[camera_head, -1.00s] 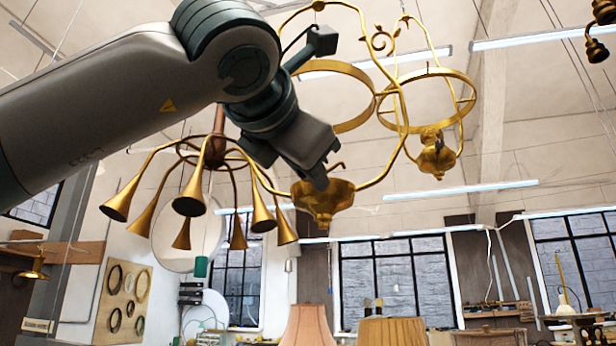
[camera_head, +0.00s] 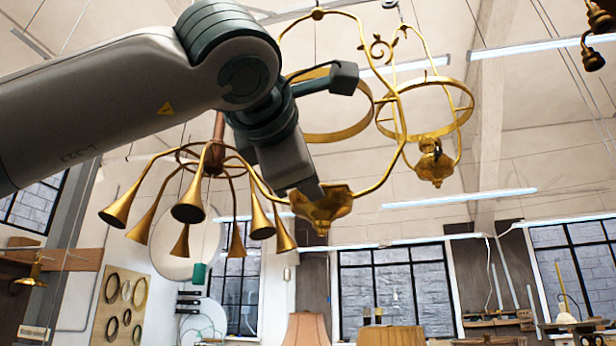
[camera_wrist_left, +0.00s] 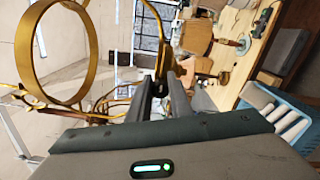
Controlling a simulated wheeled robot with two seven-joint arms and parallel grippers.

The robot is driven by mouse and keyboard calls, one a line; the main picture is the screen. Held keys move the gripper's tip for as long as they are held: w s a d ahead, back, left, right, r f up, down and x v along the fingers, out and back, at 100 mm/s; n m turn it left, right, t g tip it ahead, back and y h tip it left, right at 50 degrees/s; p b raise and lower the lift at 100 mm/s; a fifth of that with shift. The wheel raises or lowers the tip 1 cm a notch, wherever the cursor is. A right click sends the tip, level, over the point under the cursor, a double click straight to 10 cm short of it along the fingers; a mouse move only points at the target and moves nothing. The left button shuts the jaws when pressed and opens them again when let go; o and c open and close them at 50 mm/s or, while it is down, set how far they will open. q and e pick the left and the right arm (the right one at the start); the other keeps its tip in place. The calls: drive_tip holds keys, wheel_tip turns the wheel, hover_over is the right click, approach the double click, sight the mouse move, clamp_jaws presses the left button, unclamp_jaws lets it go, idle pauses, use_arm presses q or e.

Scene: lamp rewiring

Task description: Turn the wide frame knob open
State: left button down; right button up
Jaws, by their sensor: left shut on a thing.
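A hanging brass frame with a wide ring (camera_head: 345,134) and curved side arms ends below in a flared brass cup (camera_head: 326,212). My left gripper (camera_head: 312,192) reaches down to the top of this cup. Its jaws are shut on a small part there, apparently the frame's knob, which they hide in the head view. My right gripper is out of view.
A second brass ring frame (camera_head: 436,132) hangs behind to the right. A chandelier with several brass horns (camera_head: 190,205) hangs to the left, close to my gripper. Lampshades (camera_head: 306,330) stand below. The air right of the frames is fairly clear.

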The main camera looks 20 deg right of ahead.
use_arm(q)
drive_tip(key=c, duration=1.6)
unclamp_jaws()
drive_tip(key=shift+d, duration=0.1)
drive_tip(key=shift+s, duration=0.1)
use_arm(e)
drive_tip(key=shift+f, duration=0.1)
use_arm(q)
drive_tip(key=shift+b+v, duration=2.55)
drive_tip(key=shift+v, duration=6.1)
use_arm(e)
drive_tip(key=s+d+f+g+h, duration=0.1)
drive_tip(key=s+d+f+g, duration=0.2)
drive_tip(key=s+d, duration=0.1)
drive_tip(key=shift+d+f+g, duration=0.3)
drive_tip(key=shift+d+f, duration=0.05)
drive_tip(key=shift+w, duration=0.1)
